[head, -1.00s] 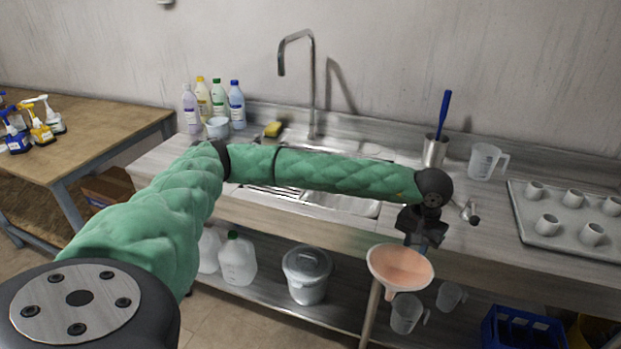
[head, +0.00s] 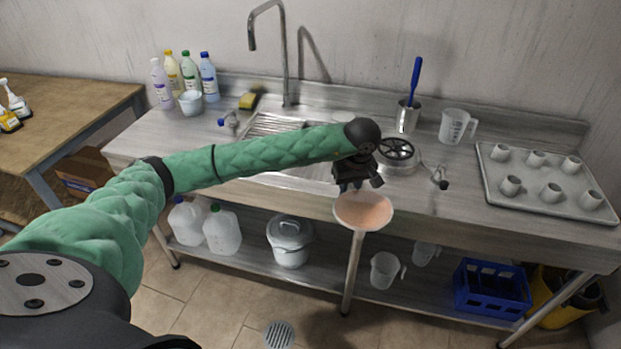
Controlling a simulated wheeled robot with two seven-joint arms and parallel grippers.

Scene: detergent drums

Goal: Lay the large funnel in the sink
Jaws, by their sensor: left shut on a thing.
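The large funnel (head: 363,212) is pale orange with a wide round mouth. My left gripper (head: 357,188) is shut on its rim and holds it, mouth facing up, in front of the counter's front edge. The sink (head: 300,179) is set into the steel counter behind and left of the gripper. My left forearm crosses in front of the basin and hides much of it. The ribbed drainer (head: 268,127) shows behind the arm. My right gripper is not in view.
A tall tap (head: 284,55) rises behind the sink. A round device with a black wheel (head: 397,152) stands right of the gripper. A tray of several white cups (head: 555,190), a measuring jug (head: 456,127) and a steel beaker (head: 407,116) stand further right. Bottles (head: 185,80) stand back left.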

